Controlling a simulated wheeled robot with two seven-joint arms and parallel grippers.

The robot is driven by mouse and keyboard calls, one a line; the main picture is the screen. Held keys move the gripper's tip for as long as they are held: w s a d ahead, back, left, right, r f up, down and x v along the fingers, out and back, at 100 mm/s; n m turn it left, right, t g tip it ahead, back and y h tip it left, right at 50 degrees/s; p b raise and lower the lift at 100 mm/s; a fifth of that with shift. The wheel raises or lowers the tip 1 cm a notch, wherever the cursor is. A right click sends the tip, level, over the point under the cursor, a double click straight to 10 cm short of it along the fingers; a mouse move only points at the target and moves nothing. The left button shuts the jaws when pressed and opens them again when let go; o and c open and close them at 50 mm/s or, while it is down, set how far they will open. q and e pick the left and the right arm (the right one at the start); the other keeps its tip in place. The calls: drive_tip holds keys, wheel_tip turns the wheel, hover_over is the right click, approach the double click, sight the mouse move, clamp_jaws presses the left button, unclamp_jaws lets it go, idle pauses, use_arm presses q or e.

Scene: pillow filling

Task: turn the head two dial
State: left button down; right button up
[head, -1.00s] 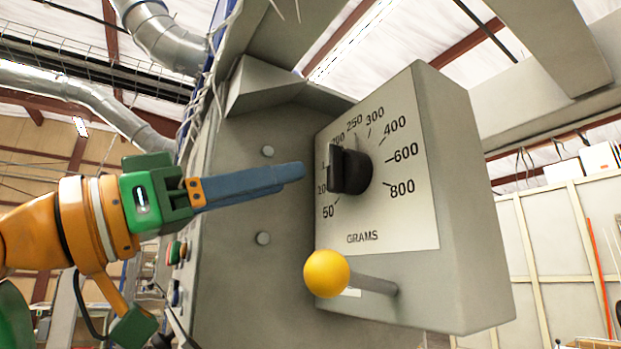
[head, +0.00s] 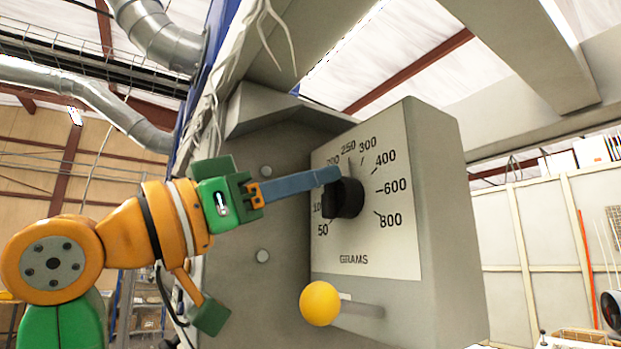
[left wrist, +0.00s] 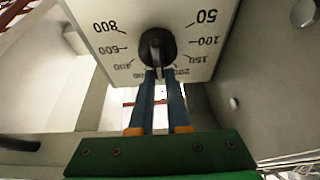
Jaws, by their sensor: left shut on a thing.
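The black dial (head: 347,199) sits on a grey box with a white face (head: 370,240) marked from 50 to 800 and GRAMS. My left gripper (head: 334,176) comes in from the left, with its blue fingers at the dial. In the left wrist view the dial (left wrist: 158,46) appears upside down, and the two finger ends (left wrist: 161,74) stand on either side of its raised grip. The left gripper is shut on the dial. The fingers hide some of the scale; the grip lies roughly toward the 250 side. My right gripper is not in view.
A yellow ball knob (head: 320,303) on a rod sticks out below the dial face. A grey panel with bolts (head: 264,256) stands behind the box on the left. White cables (head: 208,125) hang along the panel's edge. Open room lies to the left.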

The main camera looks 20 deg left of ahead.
use_arm(q)
drive_tip(key=shift+n+y, duration=0.4)
drive_tip(key=shift+n, duration=0.2)
drive_tip(key=shift+w+a+f+n+g+y, duration=0.25)
drive_tip(key=shift+n+y, duration=1.15)
drive_tip(key=shift+n, duration=2.75)
drive_tip(key=shift+a+f+n+g+y, duration=0.1)
drive_tip(key=shift+f+n+g+y, duration=0.35)
drive_tip(key=shift+n+y, duration=2.35)
drive_tip(key=shift+w+a+f+n+g, duration=0.2)
drive_tip(key=shift+n+g, duration=0.2)
drive_tip(key=shift+n, duration=5.15)
drive_tip(key=c, duration=0.9)
unclamp_jaws()
drive_tip(key=shift+d, duration=0.1)
